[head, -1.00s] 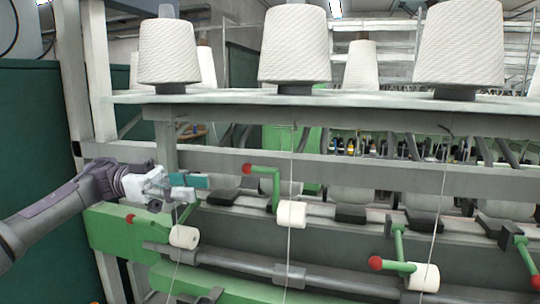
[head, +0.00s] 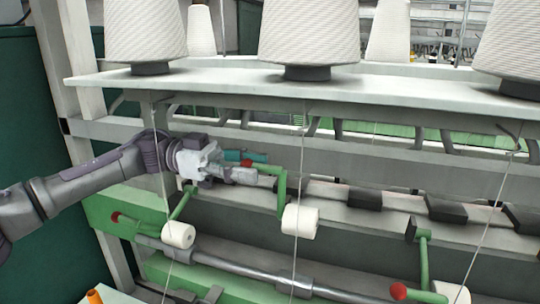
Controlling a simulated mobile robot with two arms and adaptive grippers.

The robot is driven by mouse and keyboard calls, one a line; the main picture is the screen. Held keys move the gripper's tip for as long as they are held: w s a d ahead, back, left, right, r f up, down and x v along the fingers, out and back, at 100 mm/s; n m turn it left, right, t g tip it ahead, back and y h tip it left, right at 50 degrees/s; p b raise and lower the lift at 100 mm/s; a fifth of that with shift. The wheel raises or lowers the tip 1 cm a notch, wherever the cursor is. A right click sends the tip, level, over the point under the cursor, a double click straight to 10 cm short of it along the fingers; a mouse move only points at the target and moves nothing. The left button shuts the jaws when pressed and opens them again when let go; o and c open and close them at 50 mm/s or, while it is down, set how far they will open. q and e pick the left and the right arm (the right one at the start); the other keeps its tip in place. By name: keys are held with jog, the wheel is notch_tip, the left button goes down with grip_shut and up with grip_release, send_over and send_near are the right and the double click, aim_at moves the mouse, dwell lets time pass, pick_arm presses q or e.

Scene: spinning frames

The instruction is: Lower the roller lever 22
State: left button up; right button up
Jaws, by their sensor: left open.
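A green roller lever (head: 281,190) with a red ball knob (head: 247,163) stands raised in the middle of the frame; no number is legible on it. A white roller (head: 300,221) sits at its lower end. My left gripper (head: 248,166) comes in from the left at the height of the knob. Its teal-tipped finger and its pale finger are apart, with the red knob at or between their tips. I cannot tell whether they touch it. My right gripper is not in view.
Another green lever (head: 182,204) with a white roller (head: 178,235) and red knob (head: 116,216) sits lower left, below my arm. A third lever (head: 424,262) with a low red knob (head: 398,291) is at right. Large white yarn cones (head: 309,30) stand on the shelf (head: 220,82) above. Thin threads hang down.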

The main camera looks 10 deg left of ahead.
aim_at(278, 171)
pick_arm(q)
jog(key=shift+s+d+p, duration=0.3)
jog(key=shift+d, duration=0.65)
jog(key=shift+s+d+p, duration=0.25)
jog(key=shift+d+p, duration=0.05)
jog(key=shift+d, duration=0.6)
jog(key=shift+w, duration=0.1)
jog(key=shift+c, duration=0.5)
grip_shut()
jog(key=shift+r, duration=0.1)
